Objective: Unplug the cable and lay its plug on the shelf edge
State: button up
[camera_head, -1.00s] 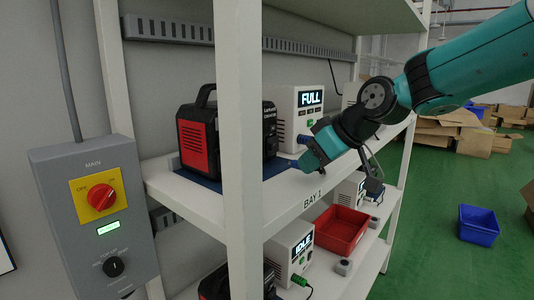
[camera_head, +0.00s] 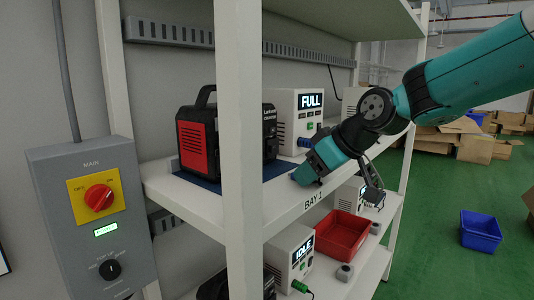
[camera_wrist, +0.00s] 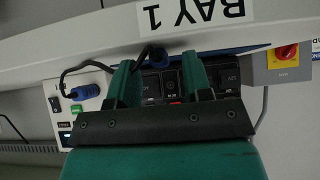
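The charger box showing FULL (camera_head: 300,113) stands on the upper shelf (camera_head: 272,205). A blue plug (camera_head: 304,141) sits at its front, also seen in the wrist view (camera_wrist: 85,92), with a black cable (camera_wrist: 92,63) curving from it behind my gripper's left finger. My gripper (camera_head: 300,176) is low over that edge.
A black-and-red power unit (camera_head: 198,142) sits on a blue mat (camera_head: 197,179) left of the charger. A white post (camera_head: 239,150) stands in front. Below are a red bin (camera_head: 341,233) and an IDLE box (camera_head: 296,251). A grey switch panel (camera_head: 91,212) is at left.

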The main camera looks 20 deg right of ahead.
jog(key=v, duration=1.6)
jog(key=s+a+f+g, duration=0.4)
jog(key=s+a+f, duration=0.3)
jog(key=a+f, duration=0.35)
jog(key=s+a+f+g+h, duration=0.1)
jog(key=s+a+f+g, duration=0.2)
jog(key=s+f, duration=0.6)
jog(key=shift+s+a+f, duration=0.25)
jog(key=shift+s+a, duration=0.2)
jog(key=shift+s, duration=0.25)
